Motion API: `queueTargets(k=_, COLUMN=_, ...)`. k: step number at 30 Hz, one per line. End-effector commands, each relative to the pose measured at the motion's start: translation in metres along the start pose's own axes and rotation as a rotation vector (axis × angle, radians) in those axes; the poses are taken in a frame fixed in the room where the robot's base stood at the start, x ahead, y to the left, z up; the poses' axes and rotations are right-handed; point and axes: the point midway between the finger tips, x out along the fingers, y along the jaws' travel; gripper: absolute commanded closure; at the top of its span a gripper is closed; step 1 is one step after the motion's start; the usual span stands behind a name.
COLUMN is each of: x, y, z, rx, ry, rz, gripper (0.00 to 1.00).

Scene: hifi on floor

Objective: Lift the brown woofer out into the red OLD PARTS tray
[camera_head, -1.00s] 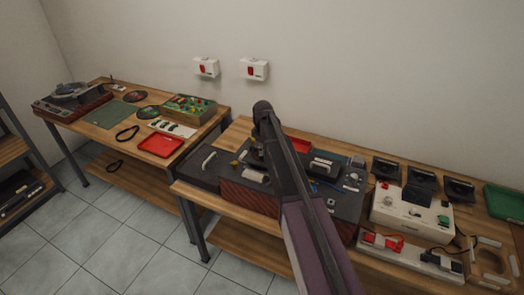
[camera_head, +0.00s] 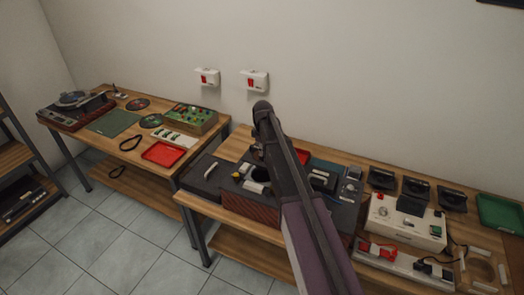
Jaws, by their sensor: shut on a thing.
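My arm (camera_head: 290,185) rises from the bottom edge to its bend and covers the middle of the right bench. My gripper and its fingertips are hidden behind it, so I cannot see what they hold. The opened dark hi-fi unit (camera_head: 253,206) lies on the right bench, with small parts and a white piece (camera_head: 256,187) showing left of my arm. I cannot pick out the brown woofer. A red tray (camera_head: 164,153) lies empty on the left bench. Another red thing (camera_head: 302,156) shows behind my arm. I cannot read an OLD PARTS label on either.
A dark panel with a white handle (camera_head: 208,171) lies left of the unit. A white box (camera_head: 404,222), several black holders and a green tray (camera_head: 500,212) fill the right side. A turntable (camera_head: 74,105) and green-topped box (camera_head: 190,118) stand on the left bench.

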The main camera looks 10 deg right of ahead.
Motion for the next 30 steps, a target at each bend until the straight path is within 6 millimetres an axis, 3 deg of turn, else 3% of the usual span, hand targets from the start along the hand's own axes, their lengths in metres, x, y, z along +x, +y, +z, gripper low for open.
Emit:
queueTargets(k=20, x=-0.001, y=0.000, z=0.000, rx=-0.001, ry=0.000, rz=0.000, gripper=1.00)
queueTargets(k=30, x=-0.023, y=0.000, z=0.000, rx=-0.001, ry=0.000, rz=0.000, gripper=1.00)
